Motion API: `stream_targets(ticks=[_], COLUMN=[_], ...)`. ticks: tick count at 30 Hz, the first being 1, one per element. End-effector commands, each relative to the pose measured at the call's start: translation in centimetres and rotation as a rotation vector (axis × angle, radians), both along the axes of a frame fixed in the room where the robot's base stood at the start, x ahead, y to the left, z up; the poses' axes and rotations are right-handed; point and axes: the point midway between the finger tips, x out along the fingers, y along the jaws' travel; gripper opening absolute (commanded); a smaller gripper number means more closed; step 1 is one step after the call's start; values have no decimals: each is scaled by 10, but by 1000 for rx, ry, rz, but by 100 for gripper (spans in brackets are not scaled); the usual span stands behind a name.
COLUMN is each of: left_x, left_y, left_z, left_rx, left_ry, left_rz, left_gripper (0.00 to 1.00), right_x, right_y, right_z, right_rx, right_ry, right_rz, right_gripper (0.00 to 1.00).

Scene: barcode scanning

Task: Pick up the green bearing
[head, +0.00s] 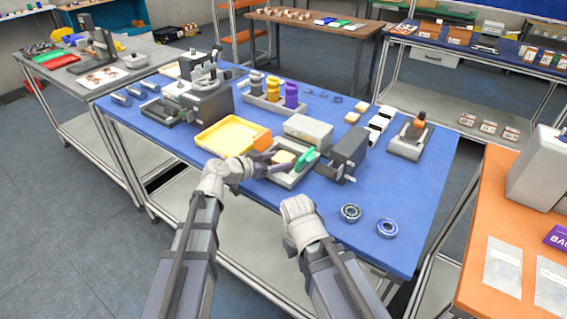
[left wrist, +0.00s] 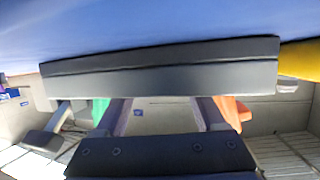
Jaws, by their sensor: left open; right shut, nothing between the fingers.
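Two ring bearings lie flat on the blue table (head: 425,190) at its front right. The left one (head: 350,205) looks dark, perhaps with a green tint, too small to be sure; the right one (head: 387,220) has a bluish ring. My left gripper (head: 275,161) is open and empty over the front middle of the table, beside a grey fixture with a bright green part (head: 306,156). Its two fingers (left wrist: 163,112) show apart in the left wrist view. My right gripper (head: 296,203) is shut and empty at the table's front edge, left of both bearings; its fingertips are hard to make out.
A yellow tray (head: 207,137) stands left of my left gripper, with an orange part (head: 262,139) near it. A grey box (head: 308,131) and a dark device (head: 345,150) stand behind the right gripper. The table around the bearings is clear.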

Motion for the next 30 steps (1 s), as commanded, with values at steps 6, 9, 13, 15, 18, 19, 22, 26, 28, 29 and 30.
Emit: stream_targets(ticks=[6, 9, 13, 15, 18, 19, 22, 26, 28, 29, 30], left_x=[3, 3, 3, 3, 3, 3, 3, 3, 3, 3, 3], left_y=[-3, -3, -3, -3, -3, -3, -3, -3, -3, -3, -3], left_z=[-1, -1, -1, -1, -1, -1, -1, -1, -1, -1, -1], left_rx=[-1, -1, -1, -1, 0, 0, 0, 0, -1, -1, -1], left_ry=[1, 1, 1, 1, 0, 0, 0, 0, 1, 1, 1], left_rz=[0, 0, 0, 0, 0, 0, 0, 0, 0, 0, 0], left_gripper=[71, 65, 50, 42, 31, 27, 16, 2, 0, 0, 0], right_x=[0, 0, 0, 0, 0, 0, 0, 0, 0, 0, 0], right_y=[0, 0, 0, 0, 0, 0, 0, 0, 0, 0, 0], right_z=[-2, -1, -1, -1, -2, -2, -2, -2, -1, -1, -1], right_rx=[0, 0, 0, 0, 0, 0, 0, 0, 0, 0, 0], right_ry=[0, 0, 0, 0, 0, 0, 0, 0, 0, 0, 0], right_rz=[0, 0, 0, 0, 0, 0, 0, 0, 0, 0, 0], right_gripper=[0, 0, 0, 0, 0, 0, 0, 0, 0, 0, 0])
